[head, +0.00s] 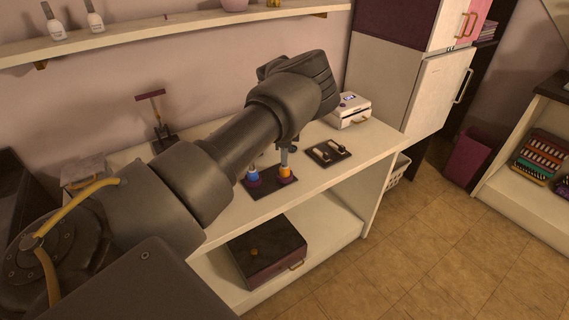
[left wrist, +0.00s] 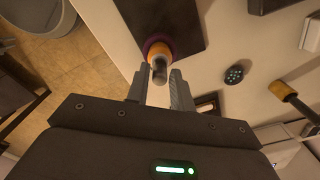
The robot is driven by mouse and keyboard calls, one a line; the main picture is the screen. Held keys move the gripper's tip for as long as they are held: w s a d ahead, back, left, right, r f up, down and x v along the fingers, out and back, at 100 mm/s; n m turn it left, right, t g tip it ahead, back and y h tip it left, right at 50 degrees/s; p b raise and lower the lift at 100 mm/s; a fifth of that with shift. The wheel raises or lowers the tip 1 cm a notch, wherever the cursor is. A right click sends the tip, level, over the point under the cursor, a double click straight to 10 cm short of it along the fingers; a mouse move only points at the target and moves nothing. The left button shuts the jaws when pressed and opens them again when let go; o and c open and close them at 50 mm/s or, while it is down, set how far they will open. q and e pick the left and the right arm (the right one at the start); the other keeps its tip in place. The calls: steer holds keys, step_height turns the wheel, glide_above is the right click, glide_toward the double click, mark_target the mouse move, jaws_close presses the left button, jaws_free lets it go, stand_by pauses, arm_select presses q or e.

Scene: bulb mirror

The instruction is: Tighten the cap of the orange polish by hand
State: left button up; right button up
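The orange polish (head: 286,173) stands at the right end of a dark mat (head: 262,190) on the white table, beside the blue polish (head: 253,173). In the left wrist view the orange polish (left wrist: 157,48) shows from above, with its grey cap (left wrist: 159,73) pointing toward the camera. My left gripper (head: 287,150) is above the orange polish. In the left wrist view, the fingers of my left gripper (left wrist: 160,75) are apart, one on each side of the cap, with gaps visible. The blue polish's top is hidden by my arm. My right gripper is not in view.
A dark tray with two pale items (head: 328,152) lies right of the mat. A white device (head: 349,110) stands at the table's back right. A dark stand (head: 160,125) is at the back left. A dark box (head: 265,250) sits on the lower shelf.

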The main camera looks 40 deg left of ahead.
arm_select(q)
jaws_close()
steer(key=m, duration=0.2)
steer(key=shift+m+p, duration=0.3)
steer(key=shift+m, duration=1.8)
steer(key=shift+o, duration=0.2)
jaws_free()
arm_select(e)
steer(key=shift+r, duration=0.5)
